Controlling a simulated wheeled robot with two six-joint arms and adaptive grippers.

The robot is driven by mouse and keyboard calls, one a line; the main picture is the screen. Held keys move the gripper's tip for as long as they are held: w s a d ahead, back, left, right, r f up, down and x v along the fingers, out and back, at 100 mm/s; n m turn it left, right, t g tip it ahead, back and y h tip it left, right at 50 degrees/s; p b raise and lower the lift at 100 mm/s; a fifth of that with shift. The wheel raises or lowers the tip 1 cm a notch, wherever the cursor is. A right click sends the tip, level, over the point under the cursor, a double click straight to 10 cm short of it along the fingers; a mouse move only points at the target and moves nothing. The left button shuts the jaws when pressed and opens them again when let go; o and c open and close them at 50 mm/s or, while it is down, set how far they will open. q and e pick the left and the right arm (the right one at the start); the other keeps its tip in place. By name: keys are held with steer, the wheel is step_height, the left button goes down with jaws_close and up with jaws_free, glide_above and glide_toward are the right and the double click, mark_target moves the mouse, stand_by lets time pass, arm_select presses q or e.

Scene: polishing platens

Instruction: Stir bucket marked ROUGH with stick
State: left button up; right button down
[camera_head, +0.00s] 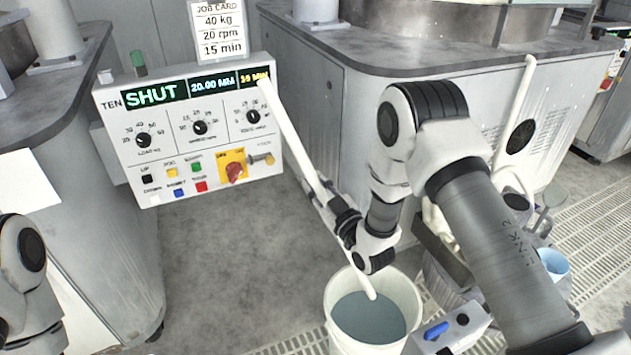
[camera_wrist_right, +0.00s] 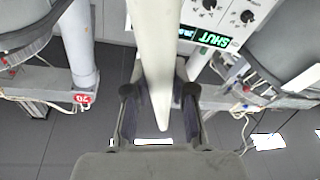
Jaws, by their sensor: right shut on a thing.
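A long white stick (camera_head: 287,125) slants down from in front of the control panel. My right gripper (camera_head: 345,220) is shut on it; the wrist view shows the stick (camera_wrist_right: 155,60) between the two fingers (camera_wrist_right: 159,115). A white bucket (camera_head: 333,290) with grey-blue liquid (camera_head: 368,318) stands below the gripper. The stick's lower end is over the bucket's mouth and overlaps the liquid; I cannot tell whether it dips in. No ROUGH mark is visible on this bucket. My left arm shows at the lower left, but its gripper is out of view.
A control panel (camera_head: 190,130) reading SHUT stands behind, with a job card (camera_head: 220,30) above. A grey machine cabinet (camera_head: 310,95) is behind my right arm. A grey box (camera_head: 465,328) with a blue item (camera_head: 436,330) sits right of the bucket. A light-blue container (camera_head: 553,262) is farther right.

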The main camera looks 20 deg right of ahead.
step_height(320, 180, down, 20)
steer(key=b, duration=1.3)
steer(key=shift+r, duration=0.2)
steer(key=shift+s, duration=0.1)
